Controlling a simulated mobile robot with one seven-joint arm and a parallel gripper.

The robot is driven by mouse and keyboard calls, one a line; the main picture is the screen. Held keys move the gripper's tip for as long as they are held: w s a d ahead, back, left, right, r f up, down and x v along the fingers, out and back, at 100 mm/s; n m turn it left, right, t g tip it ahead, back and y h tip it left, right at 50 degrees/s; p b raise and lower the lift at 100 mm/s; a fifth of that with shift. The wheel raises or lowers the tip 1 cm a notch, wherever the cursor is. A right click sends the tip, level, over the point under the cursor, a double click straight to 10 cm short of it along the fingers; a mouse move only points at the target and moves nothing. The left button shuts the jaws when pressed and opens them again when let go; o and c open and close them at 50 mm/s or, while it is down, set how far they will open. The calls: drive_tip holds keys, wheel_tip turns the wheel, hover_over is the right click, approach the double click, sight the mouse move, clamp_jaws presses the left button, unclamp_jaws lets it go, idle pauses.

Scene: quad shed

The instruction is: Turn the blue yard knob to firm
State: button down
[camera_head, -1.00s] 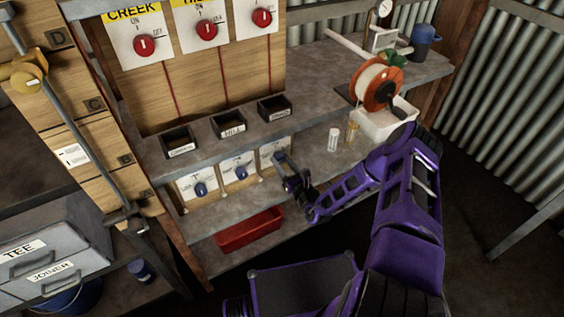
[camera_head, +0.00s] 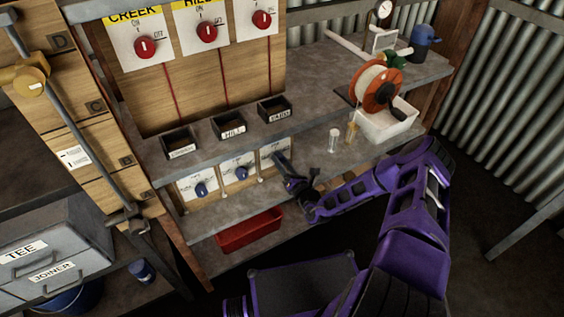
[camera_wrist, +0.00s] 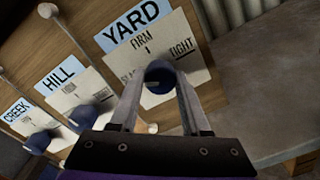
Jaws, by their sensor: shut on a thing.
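The blue yard knob (camera_wrist: 160,82) is on the white plate (camera_wrist: 190,50) labelled YARD in the wrist view. The plate carries the words FIRM at the top and TIGHT at the right; a word at the left is partly hidden. My gripper (camera_wrist: 158,72) is shut on the yard knob, one finger on each side. The knob's pointer direction is hidden. In the head view my gripper (camera_head: 280,160) reaches the rightmost of three plates under the shelf, and its fingers cover that knob.
The blue hill knob (camera_head: 240,173) and creek knob (camera_head: 201,189) are to the left. A red tray (camera_head: 248,232) lies on the lower shelf below. A white bin (camera_head: 388,124) and small jars (camera_head: 334,140) stand to the right.

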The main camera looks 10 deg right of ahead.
drive_tip(key=m, duration=1.2)
idle(0.6)
drive_tip(key=shift+c, duration=1.8)
unclamp_jaws()
drive_tip(key=p+v, duration=0.2)
drive_tip(key=v, duration=1.5)
drive_tip(key=shift+s+d, duration=0.2)
drive_tip(key=shift+r, duration=0.1)
